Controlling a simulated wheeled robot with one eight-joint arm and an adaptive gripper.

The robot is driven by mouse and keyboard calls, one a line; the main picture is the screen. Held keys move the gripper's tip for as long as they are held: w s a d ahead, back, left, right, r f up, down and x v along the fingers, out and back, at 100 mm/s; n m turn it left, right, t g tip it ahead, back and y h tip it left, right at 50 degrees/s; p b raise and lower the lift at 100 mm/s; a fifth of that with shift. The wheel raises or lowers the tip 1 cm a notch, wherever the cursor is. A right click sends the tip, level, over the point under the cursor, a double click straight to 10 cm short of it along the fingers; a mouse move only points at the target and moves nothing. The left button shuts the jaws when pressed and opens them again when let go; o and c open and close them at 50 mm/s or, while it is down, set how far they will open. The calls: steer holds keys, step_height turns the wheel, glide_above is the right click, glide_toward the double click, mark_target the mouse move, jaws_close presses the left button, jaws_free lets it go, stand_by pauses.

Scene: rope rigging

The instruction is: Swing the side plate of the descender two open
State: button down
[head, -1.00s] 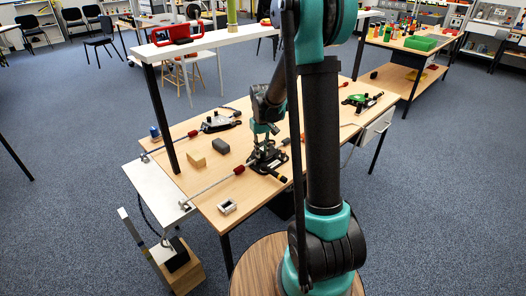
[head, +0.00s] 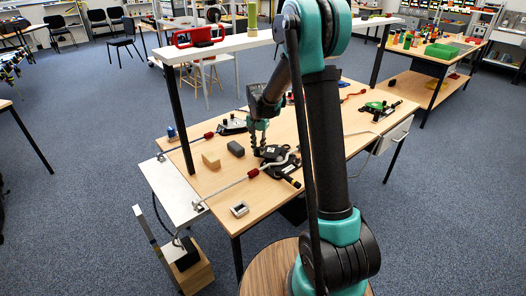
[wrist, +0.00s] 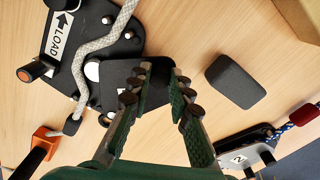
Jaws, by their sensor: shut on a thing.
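A black descender with a white rope across it (wrist: 88,60) lies on the table at the left of the wrist view, with a white LOAD arrow label. In the head view it is the one at the middle of the table (head: 283,162). A flat black side plate (wrist: 118,78) sticks out from it, swung aside, with the rope exposed. Another descender (wrist: 240,158), labelled 2, is partly in view at lower right.
A dark grey block (wrist: 235,81) lies beside my gripper, and a wooden block (head: 211,160) is near it. A green descender (head: 378,109) lies to the right. A white raised beam (head: 260,38) on black posts spans the table.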

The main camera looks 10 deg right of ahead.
steer(key=w+m, duration=0.2)
steer(key=w+a+m, duration=0.1)
steer(key=w+m, duration=0.1)
steer(key=shift+w, duration=0.15)
steer(key=shift+w+d+m, duration=0.2)
steer(key=shift+w+m, duration=0.75)
steer(key=shift+m, duration=0.2)
steer(key=shift+w+d+m, duration=0.15)
steer(key=shift+w+m, duration=0.8)
steer(key=shift+m, duration=0.2)
steer(key=c, duration=1.4)
jaws_free()
steer(key=shift+o, duration=0.2)
steer(key=shift+r, duration=0.1)
step_height(320, 180, up, 7)
steer(key=shift+r, duration=0.15)
